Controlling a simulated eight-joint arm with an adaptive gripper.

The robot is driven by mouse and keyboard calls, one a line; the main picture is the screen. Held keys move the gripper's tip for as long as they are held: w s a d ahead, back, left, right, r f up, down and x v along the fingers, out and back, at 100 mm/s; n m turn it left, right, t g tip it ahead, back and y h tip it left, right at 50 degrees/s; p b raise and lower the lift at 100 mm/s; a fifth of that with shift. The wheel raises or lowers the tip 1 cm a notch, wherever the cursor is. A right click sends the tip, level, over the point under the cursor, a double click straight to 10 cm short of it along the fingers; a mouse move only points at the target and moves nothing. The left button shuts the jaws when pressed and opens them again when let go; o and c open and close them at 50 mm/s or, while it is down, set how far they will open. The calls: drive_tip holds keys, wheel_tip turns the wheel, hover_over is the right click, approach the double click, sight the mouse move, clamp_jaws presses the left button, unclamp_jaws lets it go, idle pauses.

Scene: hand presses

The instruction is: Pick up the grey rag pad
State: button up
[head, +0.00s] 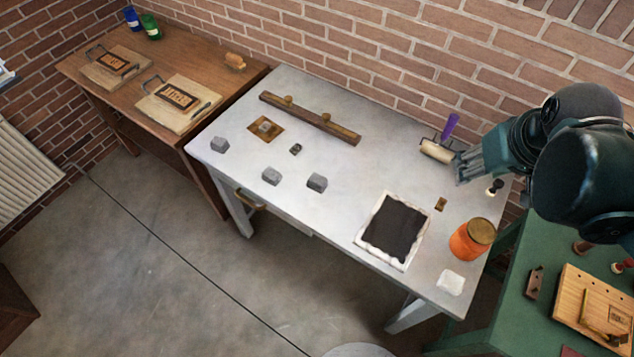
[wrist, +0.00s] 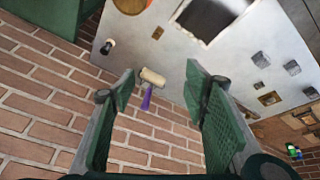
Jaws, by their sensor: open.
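Several small grey blocks, any of which could be the grey rag pad, sit on the pale table. One grey block (head: 219,145) is near the table's left corner, and two more, a left one (head: 271,176) and a right one (head: 317,183), are near the front edge. A smaller grey piece lies on a brown square plate (head: 266,130). Grey blocks also show at the right of the wrist view (wrist: 261,59). I cannot tell which is the rag pad. My gripper (wrist: 160,80) is open and empty, over the table's back right, beside a roller (head: 437,151) with a purple handle, far from the blocks.
A black slab in a white frame (head: 394,230), an orange jar (head: 472,240) and a white pad (head: 451,282) stand at the right. A long wooden bar (head: 310,118) lies toward the back. A brick wall rises behind. The table's middle is mostly clear.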

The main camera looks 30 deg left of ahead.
drive_tip(key=w+a+f+n+g, duration=0.1)
drive_tip(key=w+a+f+n, duration=0.15)
drive_tip(key=a, duration=0.65)
drive_tip(key=n+g+h+b, duration=0.1)
drive_tip(key=n+g, duration=0.2)
drive_tip(key=n, duration=0.6)
hover_over(315, 179)
wheel_tip(315, 179, down, 19)
drive_tip(key=shift+w+d+r, duration=0.1)
drive_tip(key=shift+d, duration=0.05)
drive_tip(key=shift+s+a+f, duration=0.2)
drive_tip(key=shift+a, duration=0.05)
drive_tip(key=shift+f, duration=1.3)
drive_tip(key=shift+f, duration=0.1)
